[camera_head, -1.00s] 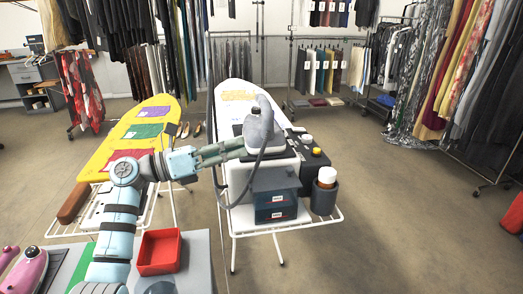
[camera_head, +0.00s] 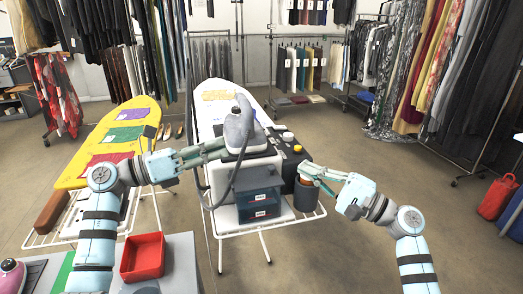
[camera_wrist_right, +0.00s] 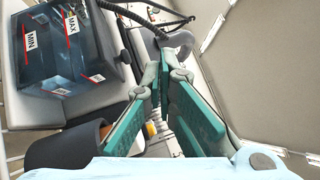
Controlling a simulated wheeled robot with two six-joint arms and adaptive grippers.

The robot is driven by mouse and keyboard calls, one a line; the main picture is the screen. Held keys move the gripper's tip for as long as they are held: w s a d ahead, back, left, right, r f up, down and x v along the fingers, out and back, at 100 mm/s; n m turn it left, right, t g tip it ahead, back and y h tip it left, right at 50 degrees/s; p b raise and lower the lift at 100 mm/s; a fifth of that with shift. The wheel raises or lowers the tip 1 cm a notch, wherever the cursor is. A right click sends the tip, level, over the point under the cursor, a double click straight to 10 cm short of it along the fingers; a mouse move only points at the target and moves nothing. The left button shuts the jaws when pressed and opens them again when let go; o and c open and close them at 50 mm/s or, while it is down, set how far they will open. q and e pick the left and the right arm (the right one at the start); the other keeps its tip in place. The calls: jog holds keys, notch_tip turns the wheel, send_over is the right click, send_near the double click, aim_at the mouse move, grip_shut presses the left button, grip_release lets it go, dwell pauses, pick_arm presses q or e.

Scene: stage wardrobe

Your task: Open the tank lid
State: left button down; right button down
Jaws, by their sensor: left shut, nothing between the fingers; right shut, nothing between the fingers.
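The dark blue water tank (camera_head: 258,203) sits in the front of the white steam station on the ironing board. Its top looks flat and covered; I cannot make out a separate lid edge. The tank with MIN and MAX labels also shows at upper left in the right wrist view (camera_wrist_right: 82,48). My left gripper (camera_head: 223,146) is shut and empty, beside the grey iron (camera_head: 238,132) above the tank. My right gripper (camera_head: 304,172) is shut and empty, right of the tank and over the cup with the bottle. Its closed fingers also show in the wrist view (camera_wrist_right: 165,65).
A dark cup (camera_head: 305,200) holds a brown bottle, partly hidden by my right gripper. The iron's hose hangs left of the tank. A yellow ironing board (camera_head: 97,150) and red tray (camera_head: 143,257) are at left.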

notch_tip(320, 180, up, 2)
send_over(276, 175)
jog(key=shift+s+a+r, duration=0.1)
jog(key=shift+a+r, duration=0.1)
jog(key=shift+a, duration=0.45)
jog(key=shift+s+a+r, duration=0.1)
jog(key=shift+a+r, duration=0.1)
jog(key=shift+a, duration=0.4)
jog(key=shift+s+a+r, duration=0.25)
jog(key=shift+a, duration=0.35)
pick_arm(q)
jog(key=c, duration=2.4)
grip_release()
jog(key=shift+d, duration=0.1)
jog(key=c, duration=1.5)
grip_release()
